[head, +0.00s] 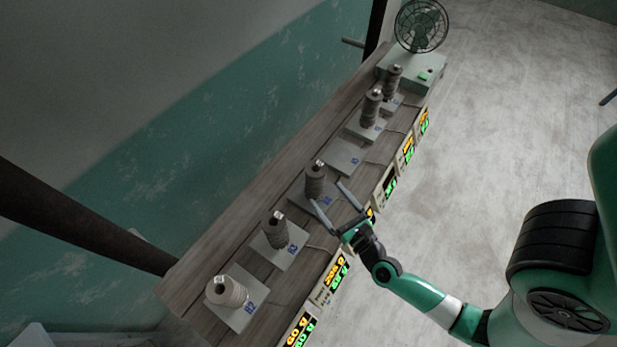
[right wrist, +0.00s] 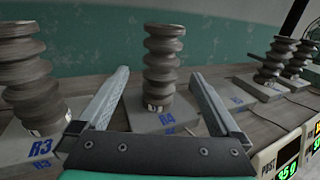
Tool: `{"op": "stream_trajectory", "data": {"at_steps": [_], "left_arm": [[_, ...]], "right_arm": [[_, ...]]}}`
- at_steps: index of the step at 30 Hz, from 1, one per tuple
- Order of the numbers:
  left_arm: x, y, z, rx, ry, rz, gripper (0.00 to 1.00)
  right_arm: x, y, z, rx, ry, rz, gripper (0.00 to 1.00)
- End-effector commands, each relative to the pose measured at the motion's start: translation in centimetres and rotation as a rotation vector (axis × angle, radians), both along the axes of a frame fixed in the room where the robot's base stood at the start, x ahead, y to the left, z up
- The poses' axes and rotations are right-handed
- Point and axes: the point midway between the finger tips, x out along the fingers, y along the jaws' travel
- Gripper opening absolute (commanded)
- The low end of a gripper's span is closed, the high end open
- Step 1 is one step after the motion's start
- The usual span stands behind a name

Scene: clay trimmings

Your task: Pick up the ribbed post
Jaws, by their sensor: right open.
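Several grey ribbed posts stand upright on square plates along a wooden bench. The ribbed post on the plate marked R4 (head: 315,179) is in front of my right gripper (head: 328,194). My right gripper is open and empty, its two fingers spread toward this post. In the right wrist view, the R4 post (right wrist: 163,62) appears centred between the fingers (right wrist: 158,73), with a gap on each side. Whether the fingertips reach past its near face I cannot tell. My left gripper is not in view.
The R3 post (head: 275,231) and a paler post (head: 230,292) stand nearer; two posts (head: 371,110) (head: 391,82) stand farther. One plate (head: 345,157) between is bare. Lit readouts (head: 338,272) line the bench front. A fan (head: 421,27) stands at the far end.

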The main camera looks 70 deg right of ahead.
Motion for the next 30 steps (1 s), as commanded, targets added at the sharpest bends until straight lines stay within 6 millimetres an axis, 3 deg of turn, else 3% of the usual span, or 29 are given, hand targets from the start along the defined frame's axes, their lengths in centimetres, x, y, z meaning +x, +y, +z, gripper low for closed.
{"op": "stream_trajectory", "data": {"at_steps": [7,14,24,30], "left_arm": [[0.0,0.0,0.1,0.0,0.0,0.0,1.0],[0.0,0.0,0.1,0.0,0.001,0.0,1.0],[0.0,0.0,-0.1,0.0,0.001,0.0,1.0],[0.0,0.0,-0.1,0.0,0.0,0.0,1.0]], "right_arm": [[3.8,-2.7,0.2,-0.004,-0.004,-0.002,1.0],[4.6,-3.3,0.0,-0.003,-0.002,0.0,1.0],[8.4,-6.2,-0.2,-0.003,-0.001,0.0,1.0],[8.6,-6.3,-0.3,-0.003,-0.002,0.001,1.0]]}}
